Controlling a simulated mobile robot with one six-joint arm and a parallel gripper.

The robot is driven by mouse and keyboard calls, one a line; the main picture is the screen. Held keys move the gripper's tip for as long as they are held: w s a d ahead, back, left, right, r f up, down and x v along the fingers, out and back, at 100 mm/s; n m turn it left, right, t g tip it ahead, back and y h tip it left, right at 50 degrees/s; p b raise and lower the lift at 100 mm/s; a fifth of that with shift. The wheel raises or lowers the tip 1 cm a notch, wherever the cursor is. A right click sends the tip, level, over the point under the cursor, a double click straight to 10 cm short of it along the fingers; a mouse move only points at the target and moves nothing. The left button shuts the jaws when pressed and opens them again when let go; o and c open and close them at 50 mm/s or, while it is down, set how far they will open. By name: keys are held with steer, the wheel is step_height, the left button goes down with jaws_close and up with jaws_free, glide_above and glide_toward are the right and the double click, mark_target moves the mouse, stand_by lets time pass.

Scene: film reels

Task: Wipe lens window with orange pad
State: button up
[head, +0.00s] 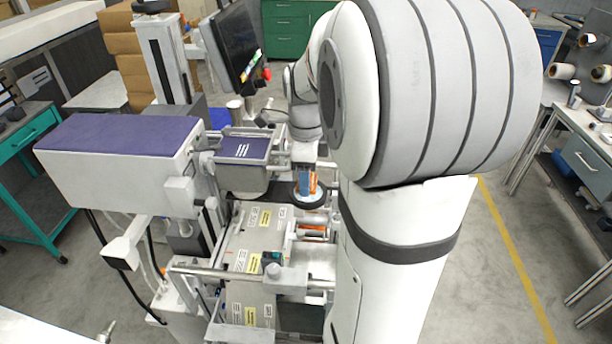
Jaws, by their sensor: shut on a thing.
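My gripper (307,178) is shut on the orange pad (314,182) and points down at the middle of the picture. A blue patch shows at its left side. Directly below is a round lens window (314,203) with a dark rim and a pale bluish face. The pad's lower end is at or just above this face. I cannot tell whether they touch. The gripper and pad hide the back of the window.
A machine with a purple-topped housing (120,135) stands close on the left. Rails (225,275) and a labelled plate (255,235) lie in front of the window. A monitor (233,45) stands behind. Open floor with a yellow line (515,260) is on the right.

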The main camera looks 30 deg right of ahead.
steer(key=shift+r, duration=0.6)
steer(key=shift+r+p, duration=1.3)
steer(key=shift+r, duration=0.25)
steer(key=shift+f, duration=0.1)
